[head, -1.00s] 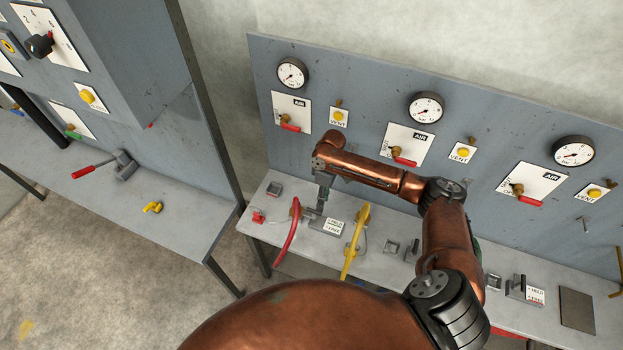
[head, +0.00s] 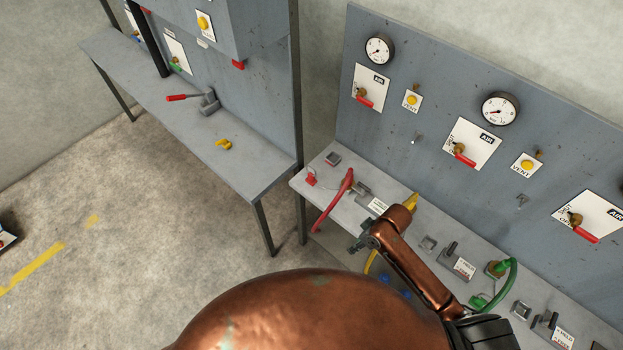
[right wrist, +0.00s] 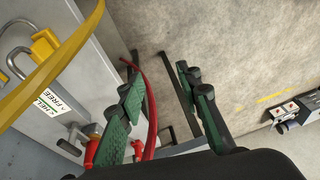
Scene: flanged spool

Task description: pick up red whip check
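A red hose (head: 335,205) curves from a fitting on the right bench and hangs over its front edge in the head view. I cannot make out a separate red whip check cable on it. In the right wrist view the red hose (right wrist: 153,110) shows between the fingers, apparently beyond them, with a red fitting (right wrist: 92,148) at lower left. My right gripper (right wrist: 155,80) is open, its green-padded fingers apart and nothing clearly gripped. In the head view the right gripper (head: 360,243) is near the bench's front edge, right of the red hose. My left gripper is out of view.
A yellow hose (right wrist: 55,65) passes close to the left of the right gripper. A green hose (head: 510,285) and holders stand farther right on the bench (head: 405,228). A panel with gauges (head: 380,50) rises behind. A second bench (head: 235,172) stands left; the floor before it is clear.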

